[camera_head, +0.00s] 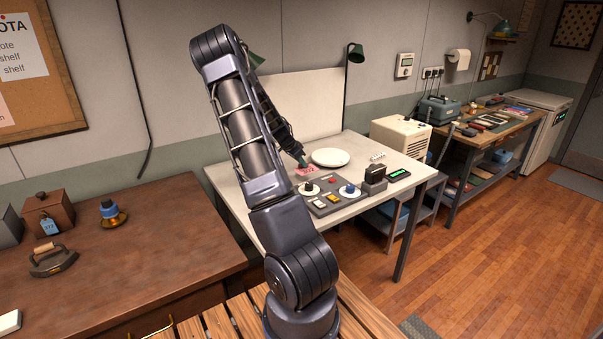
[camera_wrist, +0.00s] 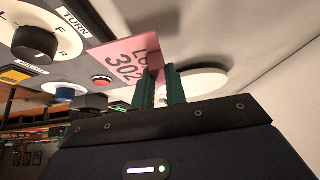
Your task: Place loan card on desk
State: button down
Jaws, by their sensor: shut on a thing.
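The loan card (camera_wrist: 130,62) is a pink card with dark print, "LO" and "302" being readable in the wrist view. In the head view the card (camera_head: 305,171) shows as a small pink patch at my gripper's tip. My gripper (camera_head: 301,161), with dark green fingers, is shut on the card's edge; the fingers (camera_wrist: 160,88) also show in the wrist view. The card is over or beside the control panel on the white-topped table (camera_head: 238,176); whether it touches anything cannot be told. A brown wooden desk (camera_head: 150,243) stands at the left.
The grey control panel (camera_head: 323,205) has knobs and buttons. A white plate (camera_head: 330,157) lies behind it. The brown desk holds an iron (camera_head: 53,260), a tagged wooden box (camera_head: 48,213) and a blue-topped brass object (camera_head: 111,214). Its middle is clear.

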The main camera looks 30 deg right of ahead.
aim_at(299, 168)
jog(key=shift+f, duration=2.55)
jog(key=shift+f, duration=0.15)
jog(key=c, duration=1.4)
grip_release()
jog(key=shift+c, duration=0.2)
